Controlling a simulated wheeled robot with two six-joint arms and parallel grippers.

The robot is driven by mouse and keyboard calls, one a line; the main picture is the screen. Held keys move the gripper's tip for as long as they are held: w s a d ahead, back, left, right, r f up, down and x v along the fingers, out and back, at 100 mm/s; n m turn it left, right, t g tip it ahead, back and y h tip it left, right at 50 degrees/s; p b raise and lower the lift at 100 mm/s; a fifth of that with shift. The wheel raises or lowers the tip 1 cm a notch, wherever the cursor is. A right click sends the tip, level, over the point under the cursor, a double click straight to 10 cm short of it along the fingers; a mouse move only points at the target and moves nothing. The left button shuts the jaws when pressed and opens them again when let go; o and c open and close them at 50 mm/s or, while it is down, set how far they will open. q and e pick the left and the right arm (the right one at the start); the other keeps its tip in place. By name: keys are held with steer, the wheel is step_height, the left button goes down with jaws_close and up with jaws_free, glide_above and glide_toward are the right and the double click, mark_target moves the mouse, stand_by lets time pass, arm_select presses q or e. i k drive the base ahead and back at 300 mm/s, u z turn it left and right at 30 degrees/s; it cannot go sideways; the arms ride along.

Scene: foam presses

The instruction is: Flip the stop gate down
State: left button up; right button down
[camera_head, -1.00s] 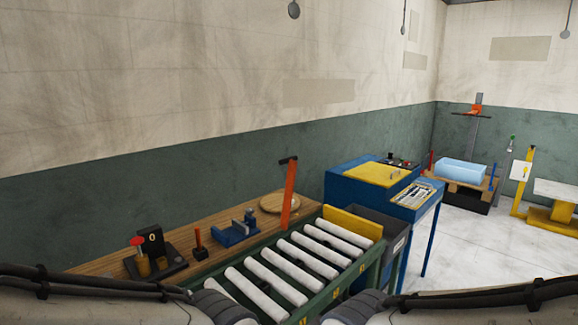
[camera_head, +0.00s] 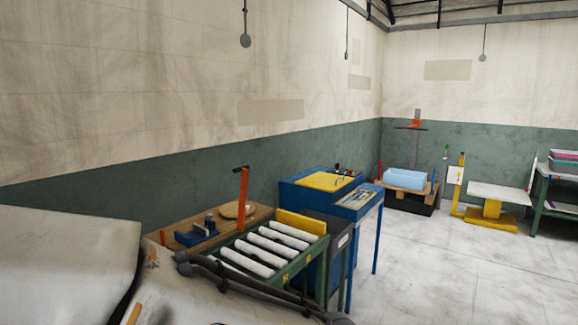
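A yellow plate (camera_head: 300,222), which looks like the stop gate, stands upright across the far end of the roller conveyor (camera_head: 262,254). An orange upright lever (camera_head: 243,196) with a black top handle rises beside the conveyor on its left. My arm links fill the lower left and cover the near end of the conveyor. Neither gripper shows, so I cannot see whether they are open or shut.
A wooden bench (camera_head: 186,222) with a blue vise (camera_head: 196,234) and a round wooden disc (camera_head: 236,210) runs along the wall. A blue machine (camera_head: 300,196) stands beyond the conveyor. A light-blue block (camera_head: 404,180) sits farther back. Open floor (camera_head: 450,270) lies to the right.

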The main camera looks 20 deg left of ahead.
mark_target(244, 170)
steer(key=z, duration=0.35)
steer(key=i, duration=1.65)
steer(key=u, duration=0.55)
steer(key=i, duration=0.85)
steer(key=u, duration=1.3)
steer(key=i, duration=0.55)
steer(key=u, duration=0.5)
